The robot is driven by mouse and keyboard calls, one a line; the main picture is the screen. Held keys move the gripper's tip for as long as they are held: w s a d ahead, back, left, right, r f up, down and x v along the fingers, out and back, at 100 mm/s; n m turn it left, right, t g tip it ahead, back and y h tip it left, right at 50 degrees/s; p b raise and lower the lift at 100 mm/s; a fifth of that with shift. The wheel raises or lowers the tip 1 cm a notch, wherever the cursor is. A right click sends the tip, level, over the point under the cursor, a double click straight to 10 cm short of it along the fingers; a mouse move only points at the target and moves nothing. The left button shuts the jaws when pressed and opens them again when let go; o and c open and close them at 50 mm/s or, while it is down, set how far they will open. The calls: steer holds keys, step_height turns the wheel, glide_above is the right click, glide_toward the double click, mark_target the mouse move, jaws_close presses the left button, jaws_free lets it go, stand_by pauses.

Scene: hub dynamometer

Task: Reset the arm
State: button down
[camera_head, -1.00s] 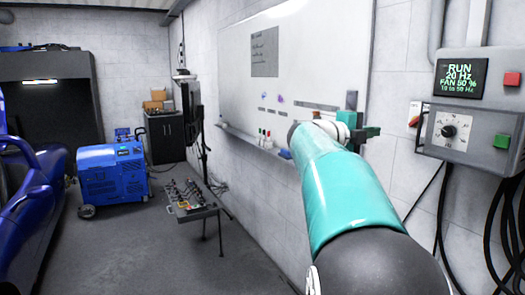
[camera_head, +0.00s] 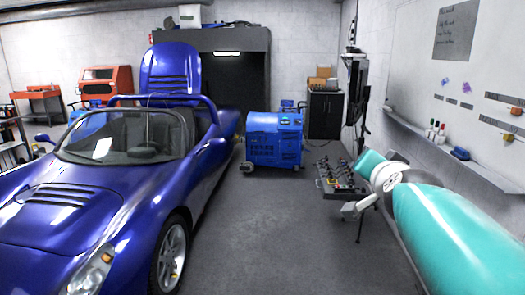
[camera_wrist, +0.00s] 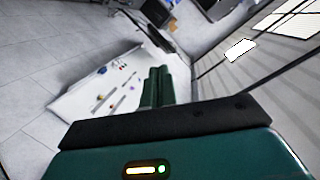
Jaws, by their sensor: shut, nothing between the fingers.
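My teal arm (camera_head: 445,225) reaches in from the lower right of the head view, bent at a white joint (camera_head: 387,177). The gripper's fingers cannot be made out clearly there. In the wrist view my gripper (camera_wrist: 158,72) shows as two dark green fingers side by side, shut with nothing between them. They point into open air, with the whiteboard (camera_wrist: 95,100) in the background, tilted in the picture.
A blue sports car (camera_head: 115,180) fills the left. A blue wheeled machine (camera_head: 273,142) and a dark cabinet (camera_head: 325,115) stand at the back. A control console (camera_head: 338,184) stands near my arm. The whiteboard (camera_head: 430,75) hangs on the right wall. The grey floor between is clear.

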steer(key=s+a+f+n+g+y, duration=0.1)
steer(key=s+a+f+n+g, duration=0.3)
steer(key=s+f, duration=0.6)
steer(key=s+a+f+n+g+y, duration=0.2)
steer(key=s+a+f+n+g, duration=0.3)
steer(key=s+f, duration=0.5)
steer(key=shift+s+a+f, duration=0.4)
steer(key=shift+a+f, duration=0.2)
steer(key=shift+f, duration=0.25)
